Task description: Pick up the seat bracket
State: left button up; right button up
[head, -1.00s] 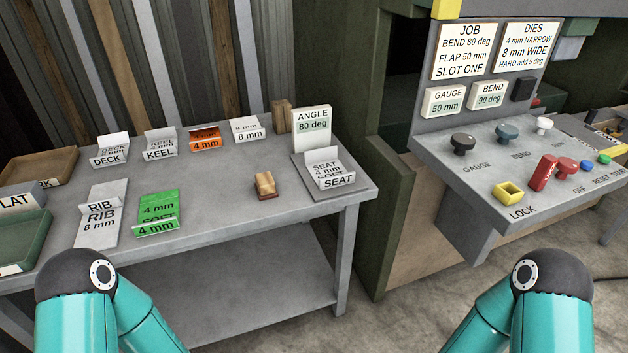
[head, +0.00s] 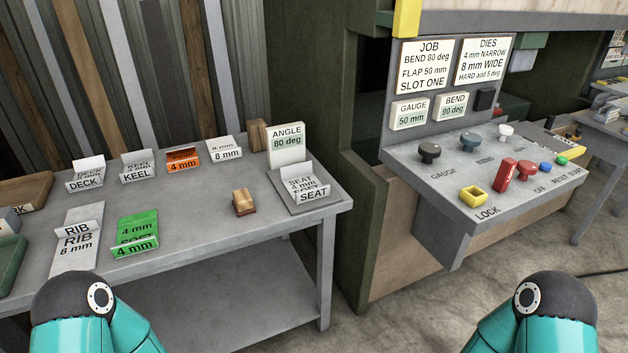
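The seat bracket (head: 303,184) is a light grey bent metal piece marked "SEAT 4 mm SOFT". It rests on a grey plate labelled SEAT (head: 332,199) at the right end of the workbench, in front of the upright "ANGLE 80 deg" sign (head: 286,145). Only the teal upper parts of my two arms show, at the bottom left and bottom right. Neither gripper is in view, and nothing touches the bracket.
The grey workbench (head: 190,230) also holds a wooden block (head: 243,202), a green piece (head: 137,233), the RIB piece (head: 77,240) and several labelled brackets along the back.

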aim_at(307, 187)
jog(key=i, duration=0.8)
jog(key=u, duration=0.1)
jog(key=k, duration=0.5)
jog(key=u, duration=0.45)
jog(key=i, duration=0.65)
jog(key=u, duration=0.1)
